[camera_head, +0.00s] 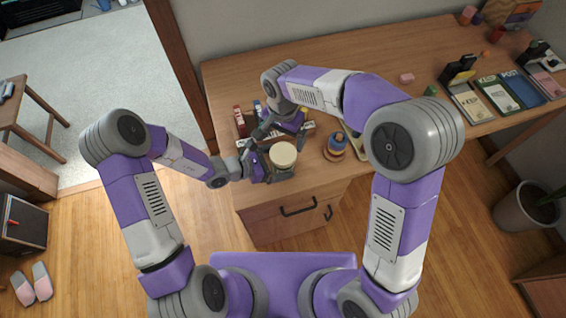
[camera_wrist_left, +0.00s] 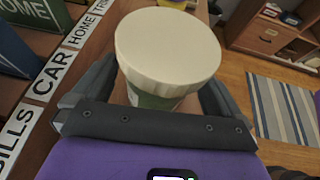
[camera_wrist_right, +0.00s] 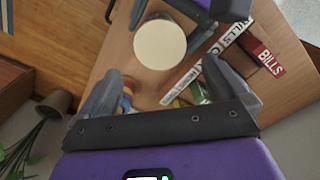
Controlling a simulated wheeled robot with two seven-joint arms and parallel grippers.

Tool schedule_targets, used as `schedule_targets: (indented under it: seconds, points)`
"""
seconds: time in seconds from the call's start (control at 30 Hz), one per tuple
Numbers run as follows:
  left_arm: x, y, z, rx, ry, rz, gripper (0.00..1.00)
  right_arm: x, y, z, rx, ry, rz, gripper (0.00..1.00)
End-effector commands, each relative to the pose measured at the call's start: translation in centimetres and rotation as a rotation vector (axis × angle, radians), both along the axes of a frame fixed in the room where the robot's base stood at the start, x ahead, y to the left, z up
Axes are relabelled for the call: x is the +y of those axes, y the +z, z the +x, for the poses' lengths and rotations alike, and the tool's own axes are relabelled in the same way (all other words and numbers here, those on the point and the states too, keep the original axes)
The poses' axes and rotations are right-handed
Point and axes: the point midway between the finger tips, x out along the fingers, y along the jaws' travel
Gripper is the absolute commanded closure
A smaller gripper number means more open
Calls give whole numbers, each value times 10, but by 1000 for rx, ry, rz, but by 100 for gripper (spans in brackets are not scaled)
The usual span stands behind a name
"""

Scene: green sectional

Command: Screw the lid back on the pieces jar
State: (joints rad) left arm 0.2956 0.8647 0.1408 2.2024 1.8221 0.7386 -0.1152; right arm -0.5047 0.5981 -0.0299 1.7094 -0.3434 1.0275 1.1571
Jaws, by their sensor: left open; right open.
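The pieces jar (camera_wrist_left: 152,98) stands upright near the front edge of the wooden desk, its side green below the rim. The round cream lid (camera_head: 283,154) rests on its mouth; whether the threads are engaged cannot be told. The lid also shows in the right wrist view (camera_wrist_right: 160,44). My left gripper (camera_head: 262,166) is open, with its fingers on either side of the jar below the lid; contact is unclear. My right gripper (camera_head: 283,133) is open and empty above the desk, just behind the lid in the head view and apart from it.
A sorter with labels such as BILLS (camera_wrist_right: 270,60), CAR and HOME stands close behind the jar. A ring-stacking toy (camera_head: 336,146) is just right of it. Booklets (camera_head: 498,95) and a pink block (camera_head: 406,78) lie farther right. Between them the desk (camera_head: 385,55) has free room.

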Motion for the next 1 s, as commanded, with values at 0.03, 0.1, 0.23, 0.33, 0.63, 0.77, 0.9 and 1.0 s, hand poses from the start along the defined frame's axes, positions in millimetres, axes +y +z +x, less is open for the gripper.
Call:
schedule_targets:
  seconds: [0.03,0.1,0.23,0.33,0.63,0.77,0.9,1.0]
  points:
    - [0,0,0,0,0,0,2,0,0,0,0,0,0,0]
    - [0,0,0,0,0,0,12,0,0,0,0,0,0,0]
    - [0,0,0,0,0,0,32,0,0,0,0,0,0,0]
    - [0,0,0,0,0,0,48,0,0,0,0,0,0,0]
    - [0,0,0,0,0,0,93,1,0,0,1,4,7,0]
    - [0,0,0,0,0,0,100,11,-3,-1,8,42,69,0]
    - [0,0,0,0,0,0,100,36,-4,2,-3,130,225,0]
    - [0,0,0,0,0,0,100,57,-2,9,-47,196,361,0]
